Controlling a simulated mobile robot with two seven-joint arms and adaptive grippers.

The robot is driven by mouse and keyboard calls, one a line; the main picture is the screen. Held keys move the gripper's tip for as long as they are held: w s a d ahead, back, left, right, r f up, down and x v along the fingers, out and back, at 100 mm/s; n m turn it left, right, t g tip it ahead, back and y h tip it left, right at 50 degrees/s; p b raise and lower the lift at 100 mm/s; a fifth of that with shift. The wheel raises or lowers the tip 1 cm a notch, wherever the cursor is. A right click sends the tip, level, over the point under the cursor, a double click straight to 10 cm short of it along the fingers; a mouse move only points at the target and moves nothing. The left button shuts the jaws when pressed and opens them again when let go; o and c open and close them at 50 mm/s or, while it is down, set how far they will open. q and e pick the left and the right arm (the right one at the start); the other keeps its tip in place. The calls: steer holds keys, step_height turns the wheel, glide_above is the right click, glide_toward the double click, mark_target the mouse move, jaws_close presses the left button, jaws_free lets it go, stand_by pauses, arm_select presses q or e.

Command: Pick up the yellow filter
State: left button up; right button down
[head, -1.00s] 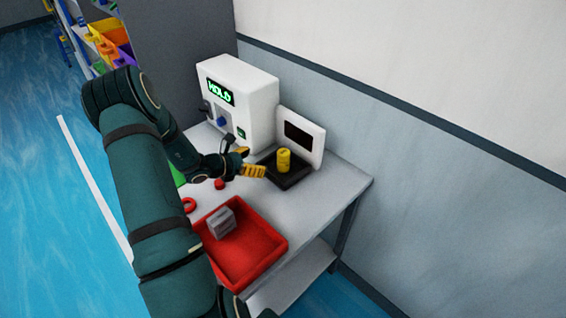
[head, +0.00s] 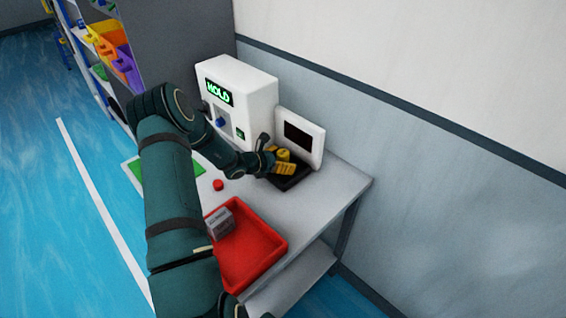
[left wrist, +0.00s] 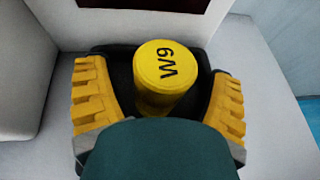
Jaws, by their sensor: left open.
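The yellow filter (head: 283,154) is a small cylinder standing upright on a black tray (head: 293,181) in front of a white box with a dark screen. In the left wrist view the filter (left wrist: 166,75) shows "W9" on its top. My left gripper (head: 278,161) is open, with its yellow ridged fingers on either side of the filter. In the left wrist view a gap shows between each finger of the left gripper (left wrist: 160,100) and the filter. The lower part of the filter is hidden by my gripper's body. My right gripper is not in view.
The screen box (head: 312,152) stands right behind the filter. A larger white machine (head: 252,96) reading "HOLD" is to its left. A red bin (head: 262,247) with a grey block (head: 219,222) is at the table's front. A red knob-like piece (head: 218,185) lies on the table.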

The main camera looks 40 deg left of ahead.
arm_select(q)
steer(key=c, duration=1.4)
steer(key=shift+o, duration=0.2)
